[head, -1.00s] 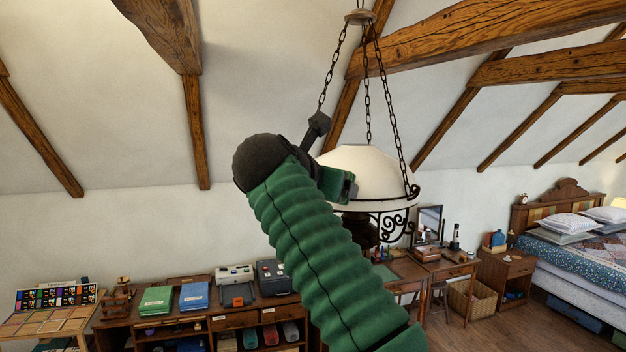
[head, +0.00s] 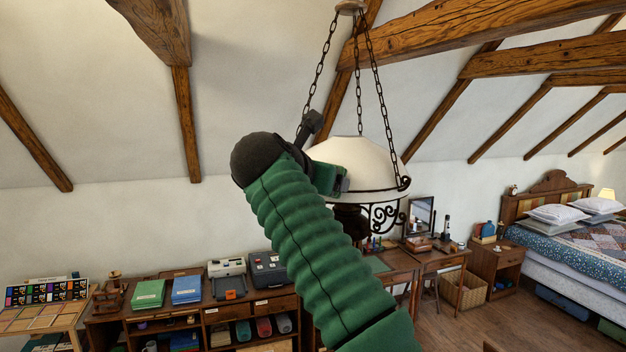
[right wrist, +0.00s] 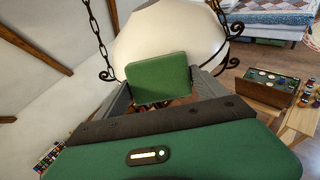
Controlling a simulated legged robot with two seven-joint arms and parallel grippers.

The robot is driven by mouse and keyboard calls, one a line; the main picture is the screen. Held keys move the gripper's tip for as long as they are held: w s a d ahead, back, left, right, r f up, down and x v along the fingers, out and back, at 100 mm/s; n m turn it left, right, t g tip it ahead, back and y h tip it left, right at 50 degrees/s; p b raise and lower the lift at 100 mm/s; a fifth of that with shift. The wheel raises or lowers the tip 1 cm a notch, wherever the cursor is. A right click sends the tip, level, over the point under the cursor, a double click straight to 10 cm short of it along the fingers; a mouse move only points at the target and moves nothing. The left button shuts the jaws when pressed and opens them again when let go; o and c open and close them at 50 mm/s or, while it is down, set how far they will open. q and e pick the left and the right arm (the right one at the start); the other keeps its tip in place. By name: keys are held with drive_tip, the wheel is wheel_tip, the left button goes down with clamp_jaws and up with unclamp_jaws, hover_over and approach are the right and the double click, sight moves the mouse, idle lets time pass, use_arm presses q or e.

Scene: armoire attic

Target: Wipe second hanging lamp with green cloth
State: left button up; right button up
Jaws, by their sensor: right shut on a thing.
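The hanging lamp (head: 367,165) has a white dome shade, dark scrolled ironwork below it and several chains running up to a ceiling mount. My right arm rises in front of it in the head view, hiding the shade's left side. In the right wrist view, my right gripper (right wrist: 160,92) is shut on the green cloth (right wrist: 158,77), which looks like a flat green pad. The cloth is in front of the white shade (right wrist: 170,35), overlapping its lower part. I cannot tell whether they touch. My left gripper is not in view.
Lamp chains (head: 380,95) and iron scrolls (head: 385,215) surround the shade. Wooden beams (head: 440,35) cross above. Below stand a cabinet (head: 213,318) with folders and devices, a desk (head: 437,258) with a mirror, and a bed (head: 580,255) at the right.

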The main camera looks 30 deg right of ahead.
drive_tip(key=shift+w+d+f, duration=0.15)
drive_tip(key=shift+d+f, duration=0.05)
drive_tip(key=shift+d, duration=0.5)
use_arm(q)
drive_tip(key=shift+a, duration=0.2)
use_arm(e)
drive_tip(key=shift+w+a+f, duration=0.1)
drive_tip(key=shift+w+a, duration=0.2)
drive_tip(key=shift+a, duration=0.25)
drive_tip(key=shift+d, duration=0.1)
